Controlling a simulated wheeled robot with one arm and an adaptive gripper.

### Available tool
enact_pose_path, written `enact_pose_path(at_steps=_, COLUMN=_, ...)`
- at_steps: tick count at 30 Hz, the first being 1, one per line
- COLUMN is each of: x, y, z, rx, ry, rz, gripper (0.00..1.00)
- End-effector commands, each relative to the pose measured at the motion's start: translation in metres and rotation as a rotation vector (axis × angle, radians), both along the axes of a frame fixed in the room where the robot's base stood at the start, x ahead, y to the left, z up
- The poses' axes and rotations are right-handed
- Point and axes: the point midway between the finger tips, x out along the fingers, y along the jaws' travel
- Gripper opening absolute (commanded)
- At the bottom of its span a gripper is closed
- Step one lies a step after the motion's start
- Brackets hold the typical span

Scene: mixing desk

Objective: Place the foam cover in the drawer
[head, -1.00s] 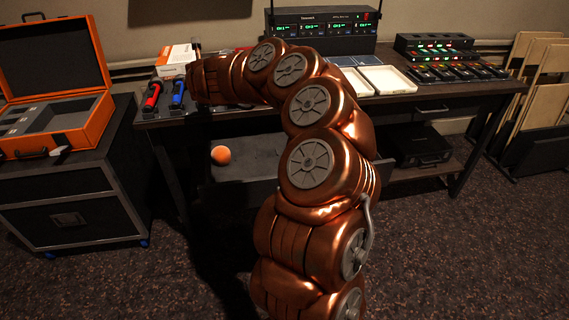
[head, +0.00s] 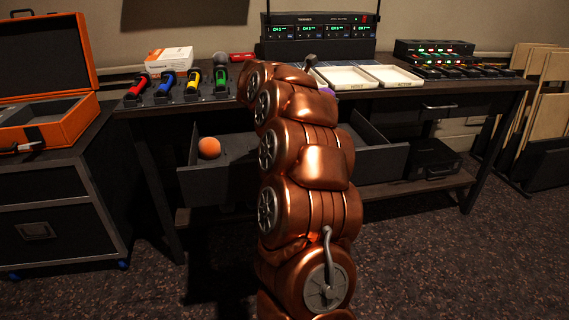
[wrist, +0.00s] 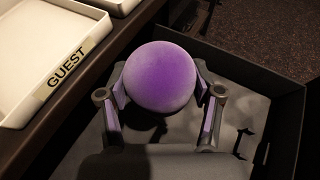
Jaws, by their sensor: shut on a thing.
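My gripper (wrist: 160,88) is shut on a purple foam cover (wrist: 161,76), a round ball held between its two fingers. In the head view only a sliver of purple foam (head: 327,91) shows beside my arm, and the gripper is hidden. The open drawer (head: 222,187) sticks out under the desk, its middle blocked by my arm. An orange foam cover (head: 209,148) sits at its left end.
Two white trays (head: 345,77) (head: 394,75) sit right of my arm; one in the wrist view reads GUEST (wrist: 68,64). An orange case (head: 55,122) stands at left. The drawer's right part (head: 383,160) looks clear.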

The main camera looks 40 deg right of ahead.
Motion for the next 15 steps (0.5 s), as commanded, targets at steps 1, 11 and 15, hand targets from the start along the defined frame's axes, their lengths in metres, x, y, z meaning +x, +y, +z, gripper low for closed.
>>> enact_pose_path(at_steps=1, x=-0.009, y=-0.004, z=-0.014, rx=-0.002, ry=0.000, rz=-0.036, gripper=0.51)
enact_pose_path(at_steps=11, x=-0.037, y=-0.012, z=-0.035, rx=-0.002, ry=0.003, rz=-0.148, gripper=0.51)
enact_pose_path(at_steps=15, x=-0.038, y=-0.013, z=-0.059, rx=0.000, ry=0.004, rz=-0.152, gripper=0.51)
